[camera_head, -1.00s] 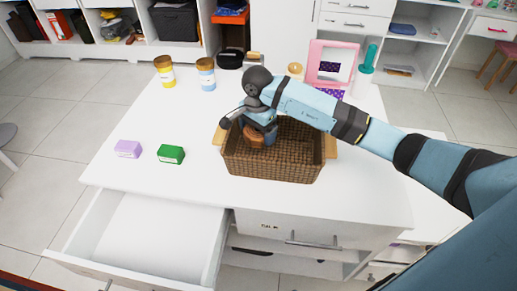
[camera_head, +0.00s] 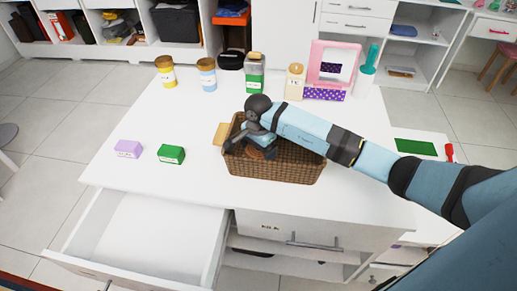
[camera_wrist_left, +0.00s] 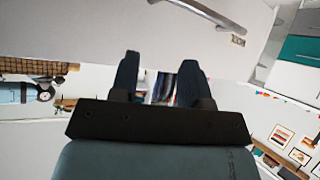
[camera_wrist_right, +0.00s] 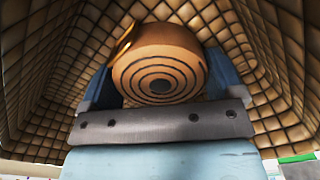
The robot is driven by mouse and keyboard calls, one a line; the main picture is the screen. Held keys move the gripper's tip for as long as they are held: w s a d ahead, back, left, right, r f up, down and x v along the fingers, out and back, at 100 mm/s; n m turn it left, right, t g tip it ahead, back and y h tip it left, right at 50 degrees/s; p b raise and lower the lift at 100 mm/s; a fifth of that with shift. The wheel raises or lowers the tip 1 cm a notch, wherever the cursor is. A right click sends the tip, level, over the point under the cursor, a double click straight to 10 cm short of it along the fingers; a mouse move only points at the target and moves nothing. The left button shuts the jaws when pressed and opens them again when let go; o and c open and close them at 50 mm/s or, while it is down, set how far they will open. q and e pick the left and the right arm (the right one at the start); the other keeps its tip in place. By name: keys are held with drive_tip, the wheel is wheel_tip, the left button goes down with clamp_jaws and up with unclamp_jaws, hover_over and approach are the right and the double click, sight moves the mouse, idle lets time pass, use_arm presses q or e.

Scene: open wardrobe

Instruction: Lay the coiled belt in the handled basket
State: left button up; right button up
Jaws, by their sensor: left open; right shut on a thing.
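The coiled belt (camera_wrist_right: 160,68) is brown with dark spiral rings on its side. In the right wrist view it sits between the fingers of my right gripper (camera_wrist_right: 162,85), which is shut on it. Whether the belt touches the basket floor is unclear. My left gripper (camera_wrist_left: 160,80) is open and empty, away from the basket.
A purple box (camera_head: 128,149) and a green box (camera_head: 171,154) lie left of the basket. Several jars, including a yellow-labelled one (camera_head: 166,71), and a pink-framed mirror (camera_head: 330,66) stand along the back. An open drawer (camera_head: 150,235) juts out at the front left.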

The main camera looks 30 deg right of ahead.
drive_tip(key=o, duration=0.7)
drive_tip(key=shift+o, duration=0.2)
drive_tip(key=shift+r+p, duration=0.3)
wheel_tip(320, 180, up, 12)
drive_tip(key=shift+f, duration=0.15)
drive_tip(key=shift+s, duration=0.1)
